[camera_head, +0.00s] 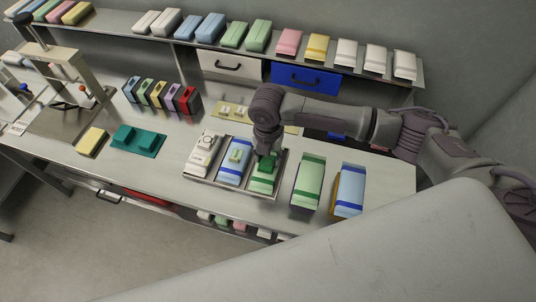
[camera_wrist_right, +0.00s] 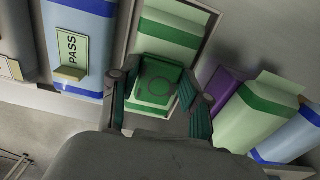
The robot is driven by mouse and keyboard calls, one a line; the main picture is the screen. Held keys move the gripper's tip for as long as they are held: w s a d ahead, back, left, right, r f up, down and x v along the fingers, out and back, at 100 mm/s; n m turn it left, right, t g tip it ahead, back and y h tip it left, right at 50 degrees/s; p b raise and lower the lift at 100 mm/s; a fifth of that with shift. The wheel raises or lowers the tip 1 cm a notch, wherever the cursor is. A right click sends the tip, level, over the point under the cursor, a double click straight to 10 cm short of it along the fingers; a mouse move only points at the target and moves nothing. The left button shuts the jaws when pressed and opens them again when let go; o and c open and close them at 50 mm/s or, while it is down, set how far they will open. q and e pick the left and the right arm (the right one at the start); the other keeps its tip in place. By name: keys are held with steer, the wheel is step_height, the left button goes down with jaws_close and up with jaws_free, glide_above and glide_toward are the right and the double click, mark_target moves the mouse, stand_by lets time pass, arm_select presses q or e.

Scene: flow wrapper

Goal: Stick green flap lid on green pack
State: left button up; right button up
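The green pack (camera_head: 262,186), light green with dark green bands, lies in the right place of a metal tray (camera_head: 232,187) on the table. It also shows in the right wrist view (camera_wrist_right: 172,40). My right gripper (camera_head: 267,158) points down over this pack. In the right wrist view its two fingers (camera_wrist_right: 157,88) stand close against both sides of the dark green flap lid (camera_wrist_right: 158,80). The lid sits over the pack's face; whether it touches the pack is hard to tell. My left gripper is not in view.
A white pack (camera_head: 205,150) and a blue pack with a PASS label (camera_wrist_right: 72,52) share the tray. Another green pack (camera_head: 308,182) and blue pack (camera_head: 350,190) stand at the right. A teal block (camera_head: 137,140) and a yellow block (camera_head: 92,142) lie left. A shelf of packs runs behind.

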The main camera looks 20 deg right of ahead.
steer(key=o, duration=0.4)
step_height(320, 180, up, 12)
stand_by(0.5)
stand_by(0.3)
